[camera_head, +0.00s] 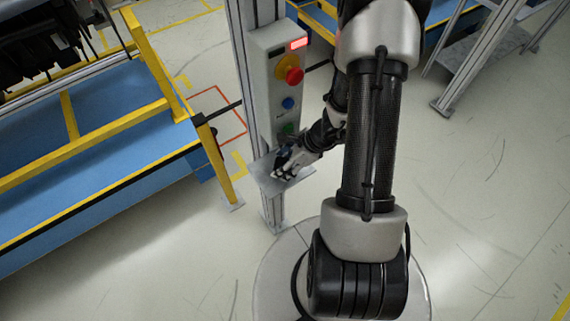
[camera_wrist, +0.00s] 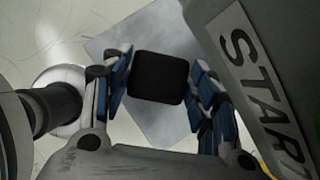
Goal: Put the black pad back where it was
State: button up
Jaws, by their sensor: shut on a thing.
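The black pad (camera_wrist: 159,77) is a dark rounded square in the middle of the wrist view. My gripper (camera_wrist: 160,85) is shut on it, with one blue-padded finger on each side. Behind the pad lies a grey metal plate (camera_wrist: 150,122), a small shelf; I cannot tell whether the pad touches it. In the head view my gripper (camera_head: 284,168) is over the shelf plate (camera_head: 268,183) on the post, below the control box. The pad is hard to make out there.
The control box (camera_head: 262,75) has a red knob (camera_head: 294,76), a blue button (camera_head: 288,103) and a green one. Its START label (camera_wrist: 262,85) is close to my right finger. A blue table with yellow rails (camera_head: 85,140) stands at left. Open floor lies at right.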

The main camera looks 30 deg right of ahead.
jog(key=shift+s+d+f, duration=0.1)
jog(key=shift+d+f, duration=0.1)
jog(key=shift+f, duration=0.15)
jog(key=shift+f, duration=0.15)
jog(key=o, duration=0.9)
jog(key=shift+o, duration=0.2)
